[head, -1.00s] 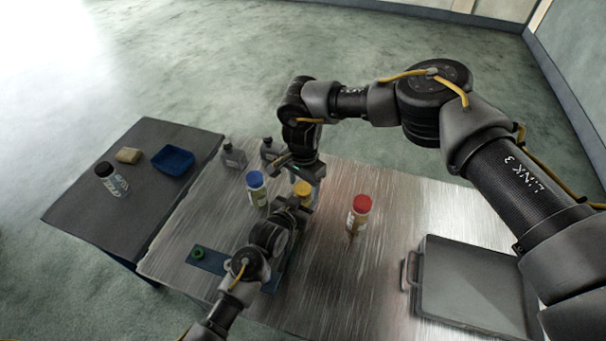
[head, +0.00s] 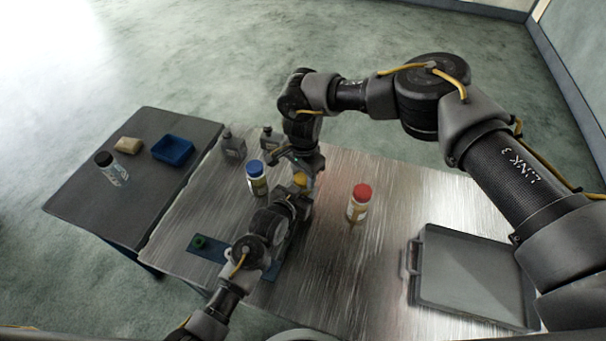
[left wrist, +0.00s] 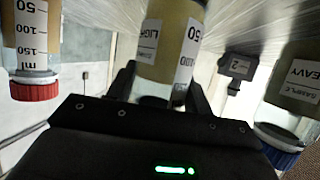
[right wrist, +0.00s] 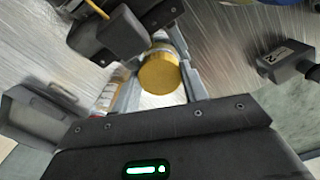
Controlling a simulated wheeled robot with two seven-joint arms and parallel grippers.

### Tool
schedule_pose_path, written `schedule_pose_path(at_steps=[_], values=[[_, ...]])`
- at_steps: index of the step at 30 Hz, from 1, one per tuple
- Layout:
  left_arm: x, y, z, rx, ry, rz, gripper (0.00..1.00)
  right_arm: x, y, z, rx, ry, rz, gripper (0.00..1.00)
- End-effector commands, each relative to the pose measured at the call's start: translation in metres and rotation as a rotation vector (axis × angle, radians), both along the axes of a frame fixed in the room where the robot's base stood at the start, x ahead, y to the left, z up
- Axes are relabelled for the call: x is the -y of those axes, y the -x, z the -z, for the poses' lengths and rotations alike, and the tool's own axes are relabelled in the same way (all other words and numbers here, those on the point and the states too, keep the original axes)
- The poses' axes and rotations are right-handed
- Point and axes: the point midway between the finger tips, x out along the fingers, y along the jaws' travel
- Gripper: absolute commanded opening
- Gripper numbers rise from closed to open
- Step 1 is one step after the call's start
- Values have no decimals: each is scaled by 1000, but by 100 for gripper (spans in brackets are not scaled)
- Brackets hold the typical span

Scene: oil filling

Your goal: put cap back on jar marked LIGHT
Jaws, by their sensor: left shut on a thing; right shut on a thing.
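The jar marked LIGHT (left wrist: 168,40) holds yellowish oil and shows upside down in the left wrist view, between the fingers of my left gripper (left wrist: 160,85). That gripper is shut on the jar. The yellow cap (right wrist: 159,74) is between the fingers of my right gripper (right wrist: 158,85), which is shut on it. In the head view the cap (head: 300,180) shows at the two grippers, which are close together. My left gripper's dark body hides the jar's mouth in the left wrist view. I cannot tell whether the cap is seated on the jar.
A blue-capped jar (head: 257,180) marked HEAVY stands left of the grippers, a red-capped jar (head: 359,204) right. A green cap (head: 200,242) lies on a blue strip. A side table holds a blue tray (head: 172,150).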

Motion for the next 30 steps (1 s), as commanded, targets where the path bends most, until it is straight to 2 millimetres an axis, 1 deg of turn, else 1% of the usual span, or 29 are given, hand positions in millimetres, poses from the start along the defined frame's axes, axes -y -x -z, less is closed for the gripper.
schedule_pose_path(at_steps=[3, 7, 10, 17, 18, 22, 23, 30], values=[[0, 0, 0, 1, 0, 0, 0, 0, 0, 0, 0, -2, 217, 16], [0, 0, 0, 1, 0, 0, 0, 0, 0, 1, 0, -2, 398, 16], [0, 0, 0, 1, 0, 0, 0, 0, 0, 0, 0, 0, 454, 16], [0, 0, 0, 1, 0, 0, 0, 0, 0, 0, 0, -1, 457, 16], [0, 0, 0, 1, 0, 0, 0, 0, 0, 0, 0, -1, 457, 46], [0, 0, 0, 1, 0, 0, 0, 0, 0, 0, 0, -1, 456, 63], [0, 0, 0, 1, 0, 0, 0, 0, 0, 0, 0, -1, 456, 65], [0, 0, 0, 1, 0, 0, 0, 0, 0, 0, 0, -1, 455, 65]])
